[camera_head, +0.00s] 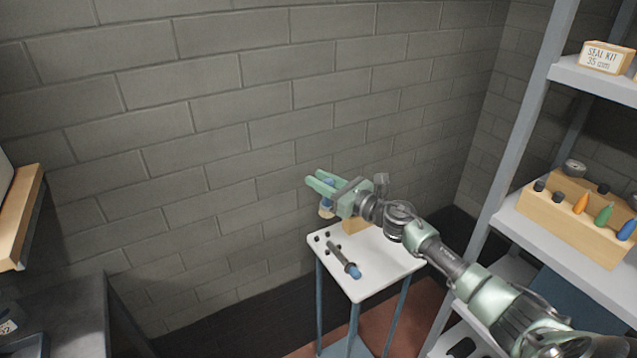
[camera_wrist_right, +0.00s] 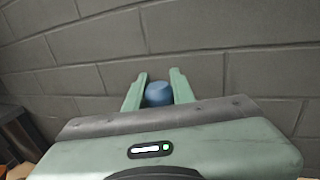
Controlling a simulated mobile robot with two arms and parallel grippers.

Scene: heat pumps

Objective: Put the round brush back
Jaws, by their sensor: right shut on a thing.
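My right gripper (camera_head: 321,184) is out over the far left part of a small white table (camera_head: 384,262). It is shut on a blue-topped thing with a tan lower end (camera_head: 326,211), which hangs upright below the fingers, above the tabletop. This looks like the round brush, but its bristles are too small to make out. In the right wrist view its blue rounded top (camera_wrist_right: 158,94) sits between the two green fingers (camera_wrist_right: 158,92). My left gripper is not in view.
On the white table lie a grey-shafted tool with a blue end (camera_head: 352,270) and several small dark pieces (camera_head: 326,236). A wooden block (camera_head: 356,227) is partly behind my arm. At right, a shelf bears a wooden rack (camera_head: 572,222) of coloured pegs and a seal kit box (camera_head: 605,58).

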